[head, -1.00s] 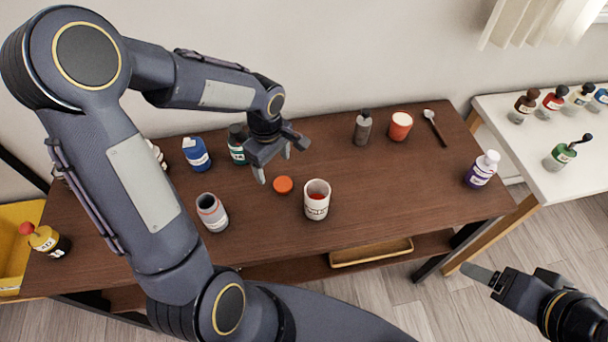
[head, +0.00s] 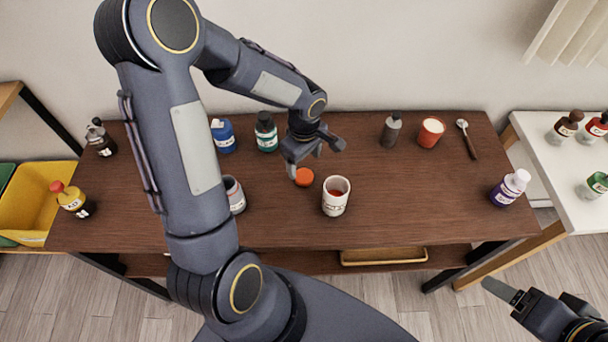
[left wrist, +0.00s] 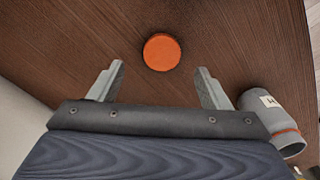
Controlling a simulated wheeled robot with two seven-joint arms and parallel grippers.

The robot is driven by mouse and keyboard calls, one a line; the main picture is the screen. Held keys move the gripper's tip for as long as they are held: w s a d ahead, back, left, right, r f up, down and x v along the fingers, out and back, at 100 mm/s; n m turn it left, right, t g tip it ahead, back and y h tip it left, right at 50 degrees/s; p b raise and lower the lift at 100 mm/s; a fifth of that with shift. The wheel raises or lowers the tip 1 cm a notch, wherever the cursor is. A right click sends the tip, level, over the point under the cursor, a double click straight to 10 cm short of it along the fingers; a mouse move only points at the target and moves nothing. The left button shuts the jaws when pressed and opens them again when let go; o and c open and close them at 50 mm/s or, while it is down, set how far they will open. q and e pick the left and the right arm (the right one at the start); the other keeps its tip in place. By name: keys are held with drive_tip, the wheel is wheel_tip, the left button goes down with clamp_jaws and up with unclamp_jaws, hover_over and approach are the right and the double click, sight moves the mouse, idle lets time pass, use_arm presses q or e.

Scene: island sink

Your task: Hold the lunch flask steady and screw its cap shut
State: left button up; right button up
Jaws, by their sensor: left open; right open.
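The lunch flask (head: 236,196) is a grey open container, partly hidden behind my left arm in the head view. In the left wrist view the flask (left wrist: 275,113) is at the right, with an orange ring near its mouth. The orange cap (head: 304,177) lies flat on the brown table, apart from the flask. My left gripper (head: 306,163) is open and empty, just beyond and above the cap. In the left wrist view the cap (left wrist: 162,52) lies ahead, between the lines of the two fingers. My right gripper (head: 502,291) is open and empty, off the table's front right.
A white cup with red contents (head: 336,196) stands right of the cap. A blue bottle (head: 223,136) and a green bottle (head: 266,133) stand behind. A grey bottle (head: 391,130), red jar (head: 431,132), spoon (head: 467,139) and purple bottle (head: 509,188) are further right.

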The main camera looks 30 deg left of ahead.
sight(304, 175)
use_arm(q)
wheel_tip(304, 175, down, 5)
drive_tip(key=shift+s+f+p, duration=0.1)
drive_tip(key=shift+s+p, duration=0.05)
drive_tip(key=shift+p, duration=0.35)
drive_tip(key=c, duration=1.1)
